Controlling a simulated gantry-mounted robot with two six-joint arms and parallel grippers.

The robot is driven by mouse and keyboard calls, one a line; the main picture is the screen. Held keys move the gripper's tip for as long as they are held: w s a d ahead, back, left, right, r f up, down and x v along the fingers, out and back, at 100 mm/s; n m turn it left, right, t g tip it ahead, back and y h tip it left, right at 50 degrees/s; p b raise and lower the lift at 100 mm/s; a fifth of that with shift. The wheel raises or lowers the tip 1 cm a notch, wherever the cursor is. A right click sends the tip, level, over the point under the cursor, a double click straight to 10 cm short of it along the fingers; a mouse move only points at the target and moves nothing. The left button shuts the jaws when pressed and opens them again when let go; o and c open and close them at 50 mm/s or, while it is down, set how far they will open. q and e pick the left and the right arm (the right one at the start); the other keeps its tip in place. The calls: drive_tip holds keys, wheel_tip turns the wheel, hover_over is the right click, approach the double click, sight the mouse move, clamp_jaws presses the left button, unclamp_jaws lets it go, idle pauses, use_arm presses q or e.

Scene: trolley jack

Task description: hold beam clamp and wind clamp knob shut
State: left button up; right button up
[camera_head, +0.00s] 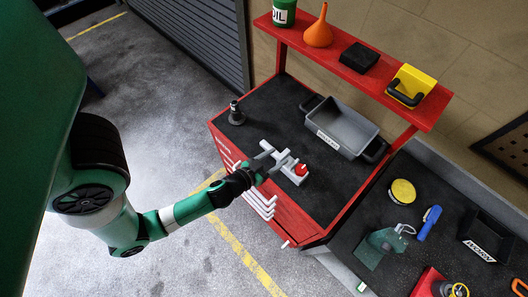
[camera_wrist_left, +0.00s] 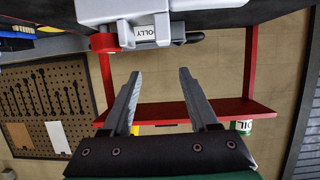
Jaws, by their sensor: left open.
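The beam clamp (camera_head: 289,174) is a small light-grey piece on the black top of the red trolley, with a red clamp knob (camera_head: 301,169) at its right end. In the left wrist view, a light-grey body (camera_wrist_left: 125,10) that looks like the clamp is at the top edge, cut off by the frame, with the red knob (camera_wrist_left: 103,43) beside it. My left gripper (camera_head: 271,156) is just left of the clamp in the head view. Its fingers (camera_wrist_left: 161,74) are apart with nothing between them. I cannot tell whether a finger touches the clamp. My right gripper is not in view.
A grey labelled tray (camera_head: 340,125) stands behind the clamp. A dark bottle-like item (camera_head: 236,114) stands at the trolley's left. A red shelf (camera_head: 352,67) overhangs the back, holding a green oil can (camera_head: 284,14) and an orange funnel (camera_head: 319,30).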

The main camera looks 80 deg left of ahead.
sight(288, 151)
use_arm(q)
drive_tip(key=shift+g, duration=0.4)
drive_tip(key=f, duration=0.1)
drive_tip(key=w+a+f+p, duration=0.1)
drive_tip(key=w+a+f, duration=0.1)
drive_tip(key=f, duration=0.1)
drive_tip(key=shift+w+a+p, duration=0.25)
drive_tip(key=shift+p, duration=0.05)
drive_tip(key=x, duration=0.5)
drive_tip(key=shift+w+f, duration=0.15)
clamp_jaws()
idle(0.7)
unclamp_jaws()
